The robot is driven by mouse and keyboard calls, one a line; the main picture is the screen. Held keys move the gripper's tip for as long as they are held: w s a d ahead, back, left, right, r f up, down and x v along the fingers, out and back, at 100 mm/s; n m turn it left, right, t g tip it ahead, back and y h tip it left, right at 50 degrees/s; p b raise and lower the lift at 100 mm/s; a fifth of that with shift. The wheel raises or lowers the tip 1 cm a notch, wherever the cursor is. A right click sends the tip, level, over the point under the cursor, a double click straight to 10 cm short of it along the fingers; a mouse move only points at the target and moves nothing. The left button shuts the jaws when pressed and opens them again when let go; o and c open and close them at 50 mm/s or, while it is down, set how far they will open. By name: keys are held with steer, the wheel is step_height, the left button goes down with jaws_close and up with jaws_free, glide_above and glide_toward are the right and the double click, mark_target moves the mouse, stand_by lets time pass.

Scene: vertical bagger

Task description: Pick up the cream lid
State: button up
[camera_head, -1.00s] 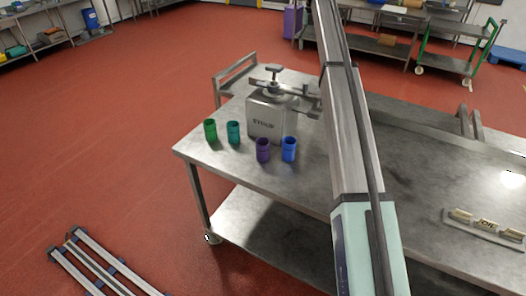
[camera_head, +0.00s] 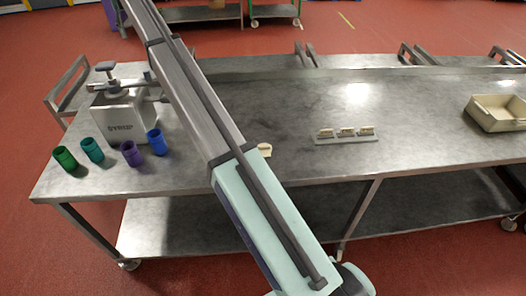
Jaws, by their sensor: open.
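A small cream piece (camera_head: 264,150), which may be the cream lid, lies on the steel table (camera_head: 420,150) just right of my arm. It is small and its left side meets the arm's outline, so I cannot tell its full shape. My arm crosses the view from the top left to the bottom centre. My gripper is not in view.
A syrup dispenser (camera_head: 124,112) stands at the table's left. Green (camera_head: 65,158), teal (camera_head: 92,150), purple (camera_head: 131,153) and blue (camera_head: 155,142) cups stand before it. A grey holder (camera_head: 347,140) carries cream pieces. A cream tray (camera_head: 483,118) sits at right.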

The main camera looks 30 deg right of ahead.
stand_by(0.3)
steer(key=c, duration=0.3)
steer(key=shift+c, duration=0.2)
